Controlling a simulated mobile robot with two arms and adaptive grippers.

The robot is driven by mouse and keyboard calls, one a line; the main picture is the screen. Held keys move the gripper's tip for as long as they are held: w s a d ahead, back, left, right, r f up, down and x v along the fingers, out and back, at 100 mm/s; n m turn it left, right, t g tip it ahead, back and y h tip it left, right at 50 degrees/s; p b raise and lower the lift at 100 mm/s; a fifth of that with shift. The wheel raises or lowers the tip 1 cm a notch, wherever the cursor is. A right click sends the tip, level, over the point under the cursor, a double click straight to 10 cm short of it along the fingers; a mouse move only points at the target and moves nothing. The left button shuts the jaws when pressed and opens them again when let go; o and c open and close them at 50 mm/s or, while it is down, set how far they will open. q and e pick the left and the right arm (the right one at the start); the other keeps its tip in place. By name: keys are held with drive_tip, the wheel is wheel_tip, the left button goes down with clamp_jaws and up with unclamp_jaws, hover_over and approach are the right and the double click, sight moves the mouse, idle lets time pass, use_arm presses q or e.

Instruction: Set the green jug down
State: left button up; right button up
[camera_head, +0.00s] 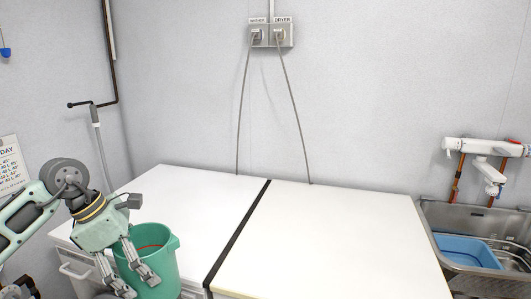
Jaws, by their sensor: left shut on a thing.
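The green jug (167,262) is at the lower left, open at the top, with a red line visible inside its rim. It looks roughly upright. My left gripper (137,280) comes in from the left and is shut on the jug, with its fingers in front of the jug's near side. The jug overlaps the front left part of the left white top (185,195); its base is hidden or cut off, so I cannot tell whether it touches the surface. My right gripper is not in view.
A second white top (325,240) lies right of a dark gap (240,230); both tops are largely bare. Two cords run up to wall outlets (270,36). At right, a metal sink (437,212) holds a blue basin (465,250) beneath a tap (485,148).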

use_arm(q)
drive_tip(key=s+d+f+m+g+y, duration=0.2)
drive_tip(key=s+d+f+m+g, duration=0.1)
drive_tip(key=s+m, duration=0.6)
drive_tip(key=s+d+f+m+g+y, duration=0.2)
drive_tip(key=s+d+f+m+g, duration=0.1)
drive_tip(key=s+m, duration=0.6)
wheel_tip(320, 180, down, 2)
drive_tip(key=d+m, duration=0.1)
drive_tip(key=m, duration=0.3)
drive_tip(key=shift+d+f+p, duration=0.25)
drive_tip(key=shift+d+p, duration=0.05)
drive_tip(key=shift+d, duration=0.05)
drive_tip(key=shift+w+r, duration=0.1)
